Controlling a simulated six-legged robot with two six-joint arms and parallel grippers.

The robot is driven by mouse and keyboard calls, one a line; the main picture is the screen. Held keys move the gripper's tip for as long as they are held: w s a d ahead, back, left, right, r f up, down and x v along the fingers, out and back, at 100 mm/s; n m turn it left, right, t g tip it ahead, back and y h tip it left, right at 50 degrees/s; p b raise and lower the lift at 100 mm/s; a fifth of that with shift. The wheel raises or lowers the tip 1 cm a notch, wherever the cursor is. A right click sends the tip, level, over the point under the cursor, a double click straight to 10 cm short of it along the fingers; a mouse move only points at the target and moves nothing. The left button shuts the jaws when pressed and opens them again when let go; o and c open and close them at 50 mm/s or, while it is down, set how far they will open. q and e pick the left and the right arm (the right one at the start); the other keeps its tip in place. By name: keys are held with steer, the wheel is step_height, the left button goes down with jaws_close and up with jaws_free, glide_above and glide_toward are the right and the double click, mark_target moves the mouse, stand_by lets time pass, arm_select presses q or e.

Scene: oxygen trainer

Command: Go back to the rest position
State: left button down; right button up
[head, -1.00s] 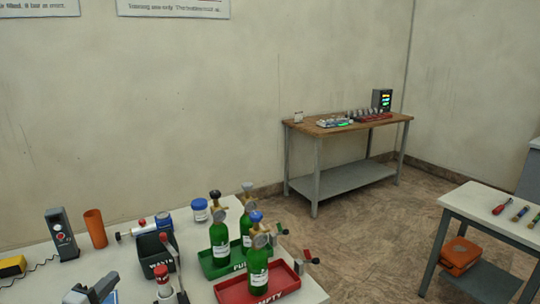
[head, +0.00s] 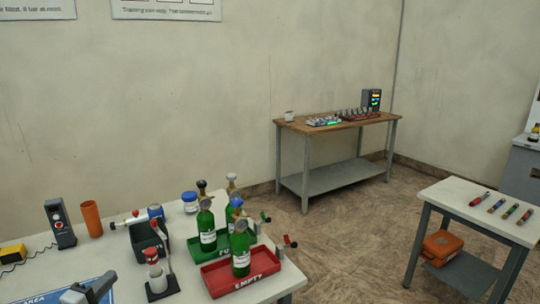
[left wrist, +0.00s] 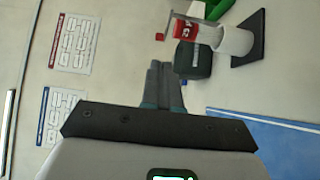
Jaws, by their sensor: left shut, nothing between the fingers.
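My left gripper (head: 88,292) shows at the bottom left of the head view, over the blue mat (head: 48,293) on the near table. In the left wrist view its fingers (left wrist: 160,72) are closed together with nothing between them. The black bin (left wrist: 193,62) and a white holder on a black base (left wrist: 236,41) lie beyond the fingers in that view. My right gripper is in neither current view.
The white table holds green cylinders in a green tray (head: 222,248) and a red tray (head: 215,284), a black bin (head: 142,243), an orange tube (head: 91,219) and a grey device (head: 60,226). A wooden bench (head: 335,126) and side table (head: 475,207) stand apart, with open floor between.

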arm_select(q)
steer(key=d+f+g+h, duration=0.1)
steer(key=d+f, duration=0.2)
steer(key=d, duration=0.2)
steer(key=d+f, duration=0.3)
steer(key=d, duration=0.2)
steer(key=d+f+g+h, duration=0.1)
steer(key=d+f, duration=0.2)
steer(key=d, duration=0.2)
steer(key=shift+w+d+g+h, duration=0.1)
steer(key=shift+w+g+h, duration=0.1)
steer(key=shift+g+h, duration=0.1)
steer(key=s+d+f+m+g, duration=0.1)
steer(key=s+d+f+g, duration=0.1)
steer(key=s+d+f, duration=0.3)
steer(key=s+d+f+g, duration=0.3)
steer(key=d+f, duration=0.2)
steer(key=f, duration=0.3)
steer(key=s+d+f+m+g, duration=0.1)
steer(key=s+f+m+g, duration=0.2)
steer(key=s, duration=0.5)
steer(key=s+d+f+m+g+y, duration=0.1)
steer(key=s+f+m+g, duration=0.2)
steer(key=s+m, duration=0.2)
steer(key=s+d+f+m+g+y, duration=0.1)
steer(key=s+f+m+g, duration=0.2)
steer(key=s, duration=0.8)
steer(key=shift+s+d+m+g, duration=0.15)
steer(key=shift+s+m+g, duration=0.15)
steer(key=shift+m, duration=0.5)
